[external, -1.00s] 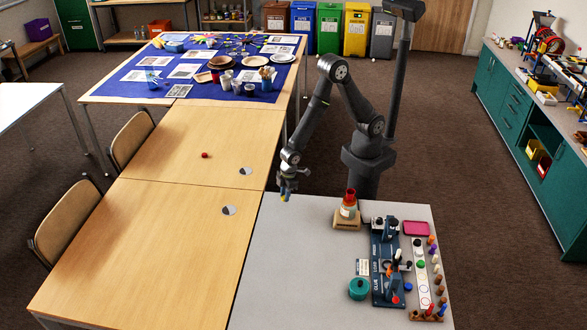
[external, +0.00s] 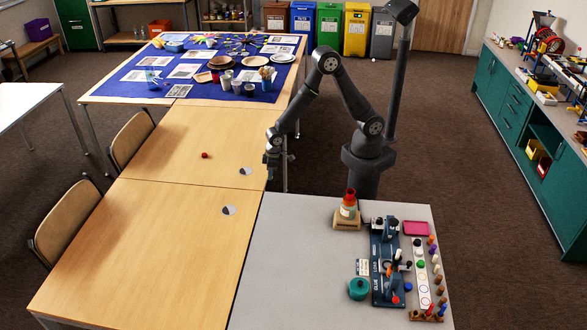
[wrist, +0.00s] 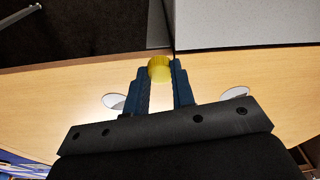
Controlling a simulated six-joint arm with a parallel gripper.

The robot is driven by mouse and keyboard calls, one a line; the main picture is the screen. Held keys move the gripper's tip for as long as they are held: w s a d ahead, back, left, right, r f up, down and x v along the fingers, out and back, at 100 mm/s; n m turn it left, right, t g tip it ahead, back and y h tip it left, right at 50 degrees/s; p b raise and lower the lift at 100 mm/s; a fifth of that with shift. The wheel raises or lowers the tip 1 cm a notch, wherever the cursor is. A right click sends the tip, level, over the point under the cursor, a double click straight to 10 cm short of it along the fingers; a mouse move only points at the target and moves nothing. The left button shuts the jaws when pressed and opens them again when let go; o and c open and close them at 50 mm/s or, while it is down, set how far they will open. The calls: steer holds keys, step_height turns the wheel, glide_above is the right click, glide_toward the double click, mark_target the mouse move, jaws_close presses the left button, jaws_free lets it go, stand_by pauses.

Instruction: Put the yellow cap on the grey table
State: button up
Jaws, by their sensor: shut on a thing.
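My gripper (external: 272,172) is near the right edge of the wooden tables in the external view. In the wrist view its two blue fingers (wrist: 160,84) are shut on the yellow cap (wrist: 159,67), which sits between the fingertips. In the external view I cannot make out the cap. The grey table (external: 290,265) stands at the front right, and my gripper is beyond its far left corner. In the wrist view the grey table (wrist: 245,22) shows at the top right, with wood directly behind the cap.
The wooden tables (external: 160,240) carry a small red thing (external: 204,155) and two grey-and-white discs, one farther (external: 245,171) and one nearer (external: 228,210). On the grey table, a blue rack (external: 380,285), a teal round container (external: 358,289) and a stacked jar (external: 348,208) stand right; its left part is clear.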

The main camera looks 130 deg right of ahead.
steer(key=s+d+r+m, duration=0.2)
steer(key=s+d+m, duration=0.3)
steer(key=d, duration=0.6)
steer(key=s+d+r+m+g+h, duration=0.1)
steer(key=s+d+r+m, duration=0.1)
steer(key=s+d+m, duration=0.4)
steer(key=s+d, duration=0.4)
steer(key=d, duration=0.2)
steer(key=shift+s+d+r, duration=0.15)
steer(key=shift+d+r, duration=0.15)
glide_above(256, 165)
steer(key=f, duration=0.7)
steer(key=shift+a, duration=0.2)
steer(key=shift+f, duration=1.8)
steer(key=shift+f, duration=0.2)
steer(key=o, duration=1)
steer(key=shift+c, duration=0.2)
